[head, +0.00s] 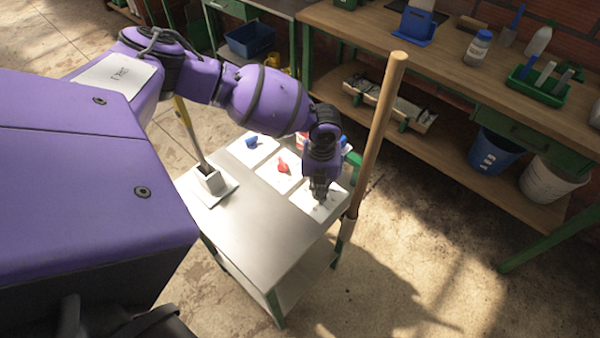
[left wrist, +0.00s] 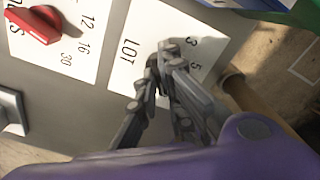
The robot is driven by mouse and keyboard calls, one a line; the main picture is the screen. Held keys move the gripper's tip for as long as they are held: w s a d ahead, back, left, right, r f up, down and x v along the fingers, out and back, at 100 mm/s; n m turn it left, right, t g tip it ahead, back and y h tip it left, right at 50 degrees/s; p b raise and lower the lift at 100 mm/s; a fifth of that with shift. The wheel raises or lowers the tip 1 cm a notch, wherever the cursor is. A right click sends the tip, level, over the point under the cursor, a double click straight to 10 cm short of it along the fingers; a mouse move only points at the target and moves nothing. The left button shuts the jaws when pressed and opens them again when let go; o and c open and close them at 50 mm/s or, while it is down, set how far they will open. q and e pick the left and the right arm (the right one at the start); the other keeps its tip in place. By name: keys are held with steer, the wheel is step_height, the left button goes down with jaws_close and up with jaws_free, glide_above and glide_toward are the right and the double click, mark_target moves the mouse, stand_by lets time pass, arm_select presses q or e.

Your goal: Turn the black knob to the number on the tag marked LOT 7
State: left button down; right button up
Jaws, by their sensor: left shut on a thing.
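My left gripper (head: 320,192) is over the near right white plate (head: 331,207) on the small metal table. In the left wrist view, the fingers (left wrist: 168,58) are closed together over this plate (left wrist: 127,55), which carries the letters LOT and the numbers 3 and 5. They are shut on the black knob, which they almost wholly hide, so its pointing direction cannot be told. No tag reading LOT 7 can be made out. My right gripper is not in view.
A red knob (head: 283,167) and a blue knob (head: 252,142) sit on neighbouring white plates. A long wooden pole (head: 375,140) stands close to the right edge. A workbench (head: 460,85) runs behind.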

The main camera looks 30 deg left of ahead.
mark_target(319, 189)
arm_select(q)
steer(key=n, duration=0.1)
steer(key=n+p, duration=0.1)
steer(key=n, duration=0.1)
steer(key=shift+w+r, duration=0.15)
steer(key=shift+r, duration=0.1)
steer(key=shift+w+n+p, duration=0.1)
steer(key=shift+n+p, duration=0.35)
steer(key=shift+n, duration=1.35)
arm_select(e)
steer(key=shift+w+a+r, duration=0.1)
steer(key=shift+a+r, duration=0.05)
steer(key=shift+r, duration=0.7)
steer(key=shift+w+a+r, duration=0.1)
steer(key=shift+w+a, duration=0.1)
arm_select(q)
steer(key=c, duration=1.9)
jaws_free()
steer(key=shift+o, duration=0.2)
steer(key=shift+f, duration=0.15)
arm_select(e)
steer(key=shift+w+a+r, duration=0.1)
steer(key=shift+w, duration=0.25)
arm_select(q)
step_height(319, 189, up, 12)
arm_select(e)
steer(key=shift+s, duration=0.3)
